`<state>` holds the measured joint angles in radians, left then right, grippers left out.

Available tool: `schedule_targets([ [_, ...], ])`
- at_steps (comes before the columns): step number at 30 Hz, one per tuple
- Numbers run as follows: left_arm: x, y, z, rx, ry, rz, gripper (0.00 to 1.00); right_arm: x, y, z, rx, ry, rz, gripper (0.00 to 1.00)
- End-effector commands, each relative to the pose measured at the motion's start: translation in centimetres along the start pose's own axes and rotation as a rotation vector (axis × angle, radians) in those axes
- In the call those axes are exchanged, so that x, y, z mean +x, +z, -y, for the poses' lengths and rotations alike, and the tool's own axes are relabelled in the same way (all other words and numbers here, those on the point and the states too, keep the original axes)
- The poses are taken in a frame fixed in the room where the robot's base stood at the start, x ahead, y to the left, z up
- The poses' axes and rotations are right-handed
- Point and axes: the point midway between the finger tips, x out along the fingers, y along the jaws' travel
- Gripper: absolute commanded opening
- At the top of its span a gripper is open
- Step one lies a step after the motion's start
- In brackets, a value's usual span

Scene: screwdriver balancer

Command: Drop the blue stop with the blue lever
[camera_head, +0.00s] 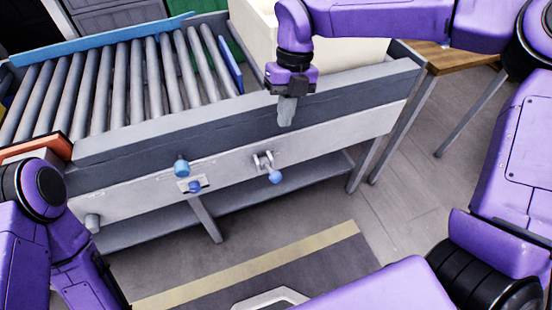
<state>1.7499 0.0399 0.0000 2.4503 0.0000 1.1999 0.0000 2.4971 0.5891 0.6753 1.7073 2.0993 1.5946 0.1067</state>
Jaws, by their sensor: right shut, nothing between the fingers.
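The blue stop (230,62) looks like a narrow blue plate standing up at the right end of the rollers, beside a cream bin. The blue lever (275,176) has a round blue knob and a metal bracket on the conveyor's pale front panel. Its knob points down and to the right. My right gripper (286,112) is shut and empty, pointing down in front of the conveyor's upper front rail. It is above the blue lever in the picture and apart from it. My left arm shows at the left edge; its gripper is not in view.
The roller conveyor (120,150) spans the left and middle. The cream bin (345,62) stands behind my right gripper. More blue knobs (181,168) sit left of the lever. A wooden table (450,57) is at the right. The floor in front is clear.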

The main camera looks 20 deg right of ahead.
Motion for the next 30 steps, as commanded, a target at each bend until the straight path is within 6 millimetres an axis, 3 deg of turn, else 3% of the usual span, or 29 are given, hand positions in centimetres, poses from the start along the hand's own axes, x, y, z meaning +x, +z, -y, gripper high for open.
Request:
schedule_targets([
  [8,0.2,0.1,0.0,0.0,0.0,0.0,0.65,1.7,0.0,0.0,-0.003,-0.005,-0.004,0.0],
  [21,0.7,0.3,-0.1,0.0,0.0,0.0,0.65,11.1,0.0,0.0,-0.005,-0.007,-0.005,0.0],
  [30,0.8,0.3,-0.1,0.0,0.0,0.0,0.65,14.1,0.0,0.0,-0.003,-0.005,-0.001,0.0],
])
